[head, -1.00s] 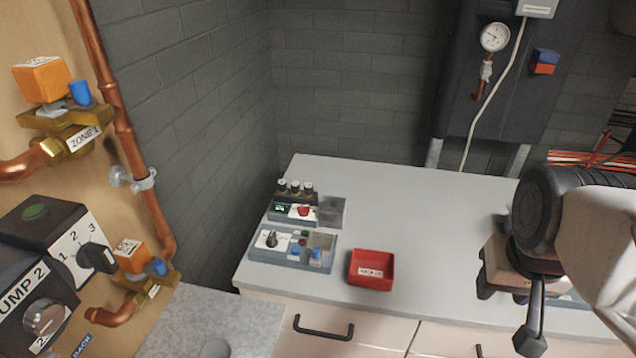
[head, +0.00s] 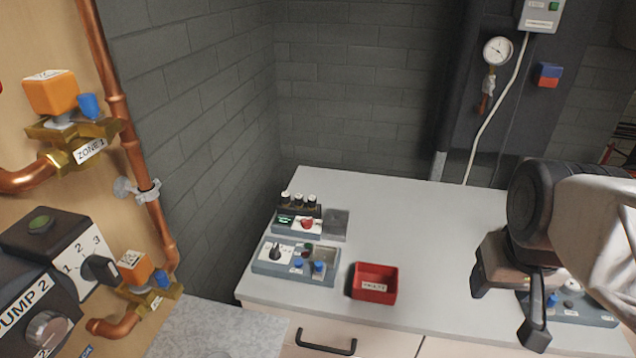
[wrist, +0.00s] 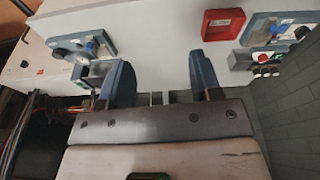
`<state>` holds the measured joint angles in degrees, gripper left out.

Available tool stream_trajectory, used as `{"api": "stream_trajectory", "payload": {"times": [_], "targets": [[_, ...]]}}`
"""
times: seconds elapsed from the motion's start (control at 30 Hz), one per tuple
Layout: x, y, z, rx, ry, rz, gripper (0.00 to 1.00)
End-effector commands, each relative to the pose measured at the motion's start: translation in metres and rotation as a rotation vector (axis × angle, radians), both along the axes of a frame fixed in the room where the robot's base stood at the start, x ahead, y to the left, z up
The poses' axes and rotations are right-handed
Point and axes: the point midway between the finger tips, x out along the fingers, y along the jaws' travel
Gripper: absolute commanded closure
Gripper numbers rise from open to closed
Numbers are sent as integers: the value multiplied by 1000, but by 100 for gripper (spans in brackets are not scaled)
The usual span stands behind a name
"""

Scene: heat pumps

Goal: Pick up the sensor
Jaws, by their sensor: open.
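I cannot tell which item is the sensor; no part is clearly marked as one. My gripper (head: 505,316) is open and empty above the right part of the worktop, right of the red tray (head: 374,284). In the wrist view my gripper (wrist: 163,80) has its two dark fingers spread, with bare worktop between them. A grey panel with a blue knob (wrist: 92,42) lies beyond the left finger there. The red tray (wrist: 223,24) lies beyond the right finger. In the head view a panel (head: 580,312) is partly hidden behind my gripper.
Two control panels (head: 296,262) (head: 298,222) sit on the left of the light worktop (head: 420,225). Copper pipes (head: 122,140) and a pump box (head: 60,260) are at left. A gauge (head: 497,51) hangs at the back. The middle of the worktop is clear.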

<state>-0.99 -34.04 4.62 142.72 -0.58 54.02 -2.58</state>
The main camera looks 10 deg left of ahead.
Motion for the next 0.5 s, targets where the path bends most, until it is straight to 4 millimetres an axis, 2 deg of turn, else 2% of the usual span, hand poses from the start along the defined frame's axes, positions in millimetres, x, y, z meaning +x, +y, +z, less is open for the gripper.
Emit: {"api": "stream_trajectory", "payload": {"times": [0.27,0.5], "targets": [[59,25,14,-30,28,204,42],[115,55,20,-59,51,406,42]]}}
